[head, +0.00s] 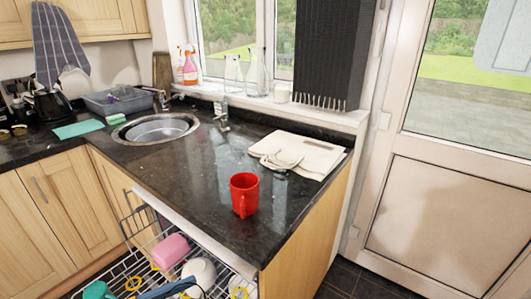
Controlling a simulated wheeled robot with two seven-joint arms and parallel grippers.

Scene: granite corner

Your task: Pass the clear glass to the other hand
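Neither of my grippers is in the head view. I cannot pick out a clear drinking glass for certain. Two clear glass vessels, a left one (233,76) and a right one (257,74), stand upright on the window sill behind the counter. They look like bottles or carafes, and nothing touches them from my side. A pale, see-through shape (506,38) is cut off by the top right corner, in front of the door's pane; I cannot tell what it is.
A red mug (244,194) stands on the dark counter (190,185), with a folded cream bag (300,153) behind it. The round sink (157,129) is left. Below the counter's front edge, an open dishwasher rack (140,268) holds dishes. Counter between sink and mug is clear.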

